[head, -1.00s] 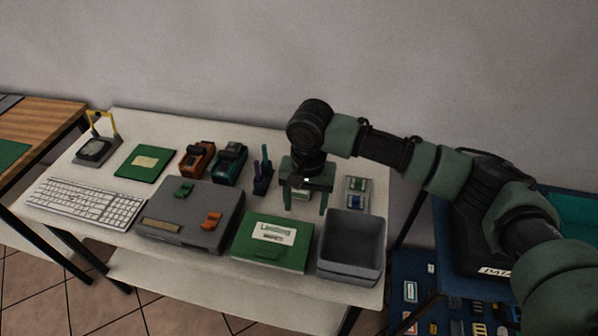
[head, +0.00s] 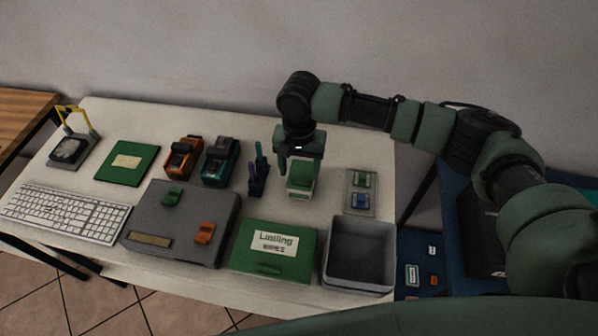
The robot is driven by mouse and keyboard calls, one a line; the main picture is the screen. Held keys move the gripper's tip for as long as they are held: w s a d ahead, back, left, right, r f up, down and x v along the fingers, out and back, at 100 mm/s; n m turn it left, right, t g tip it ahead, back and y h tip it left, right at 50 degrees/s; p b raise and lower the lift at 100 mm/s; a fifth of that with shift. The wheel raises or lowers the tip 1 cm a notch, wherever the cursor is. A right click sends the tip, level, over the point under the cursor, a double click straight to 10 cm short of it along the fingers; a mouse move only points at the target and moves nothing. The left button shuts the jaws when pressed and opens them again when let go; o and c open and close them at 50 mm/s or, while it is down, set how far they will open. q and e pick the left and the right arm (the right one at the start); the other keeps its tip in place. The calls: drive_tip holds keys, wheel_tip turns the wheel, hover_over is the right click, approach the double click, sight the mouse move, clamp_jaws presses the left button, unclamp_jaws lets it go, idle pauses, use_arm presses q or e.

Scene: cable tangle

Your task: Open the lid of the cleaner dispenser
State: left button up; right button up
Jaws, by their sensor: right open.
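A small green box with a pale band near its base, which looks like the cleaner dispenser (head: 300,182), stands near the back of the white table, right of the pen holder. Its top is partly covered by my right gripper, and I cannot tell whether its lid is raised. My right gripper (head: 300,164) points down at the dispenser's back edge with its fingers apart. I see nothing held between the fingers, and contact with the box is unclear. My left gripper is not in view.
A pen holder (head: 258,182) stands close on the left, and a small tray with green and blue pieces (head: 361,192) lies on the right. In front are a green labelled box (head: 250,265) and an open grey bin (head: 391,252). A grey case (head: 150,222) and keyboard (head: 62,213) lie left.

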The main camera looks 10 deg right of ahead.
sight(299, 180)
drive_tip(key=shift+w+f, duration=0.2)
drive_tip(key=shift+f, duration=1.6)
clamp_jaws()
